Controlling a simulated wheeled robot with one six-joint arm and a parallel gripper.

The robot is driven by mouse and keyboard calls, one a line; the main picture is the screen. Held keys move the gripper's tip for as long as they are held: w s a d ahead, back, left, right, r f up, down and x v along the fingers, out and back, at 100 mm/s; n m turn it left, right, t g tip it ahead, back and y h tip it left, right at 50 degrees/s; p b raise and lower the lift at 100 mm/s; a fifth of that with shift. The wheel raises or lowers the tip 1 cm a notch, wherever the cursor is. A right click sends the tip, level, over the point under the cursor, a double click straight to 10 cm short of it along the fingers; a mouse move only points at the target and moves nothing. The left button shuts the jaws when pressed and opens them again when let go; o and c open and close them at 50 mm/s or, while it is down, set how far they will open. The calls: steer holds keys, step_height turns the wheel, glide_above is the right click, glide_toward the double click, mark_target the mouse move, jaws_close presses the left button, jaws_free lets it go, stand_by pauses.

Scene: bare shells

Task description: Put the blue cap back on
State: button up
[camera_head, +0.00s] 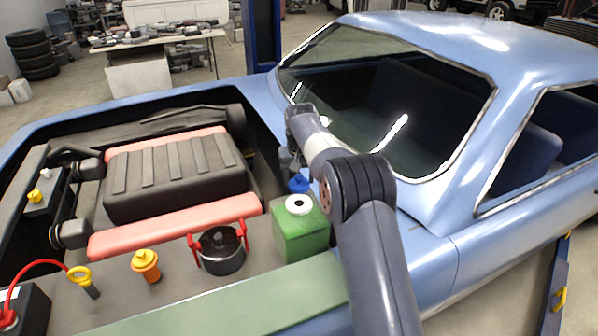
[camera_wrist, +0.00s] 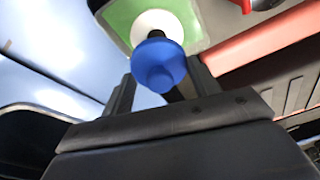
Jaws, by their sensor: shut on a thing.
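The blue cap (camera_wrist: 158,66) is between the fingers of my gripper (camera_wrist: 160,92) in the wrist view. My gripper is shut on it. In the head view the blue cap (camera_head: 299,184) shows beside my arm, behind the green tank. The green tank (camera_head: 298,236) has a white neck with a dark opening (camera_head: 298,204) on top. In the wrist view the white neck (camera_wrist: 152,22) of the green tank (camera_wrist: 118,14) lies beyond the cap and is partly covered by it. The cap appears apart from the opening. My fingertips are mostly hidden in the head view.
A dark pot with red clamps (camera_head: 221,250) stands left of the tank. An orange cap (camera_head: 146,264) and a yellow ring handle (camera_head: 79,276) are farther left. The engine cover (camera_head: 175,178) lies behind. The car's windshield (camera_head: 390,100) rises close to my arm on the right.

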steer(key=shift+s+f, duration=0.1)
steer(key=shift+f, duration=0.7)
steer(key=shift+f+b, duration=1.2)
steer(key=shift+f, duration=1.1)
steer(key=shift+r+p, duration=0.1)
steer(key=shift+p, duration=0.3)
steer(key=shift+f, duration=0.2)
steer(key=o, duration=1)
steer(key=shift+o, duration=0.7)
steer(key=shift+o, duration=1.3)
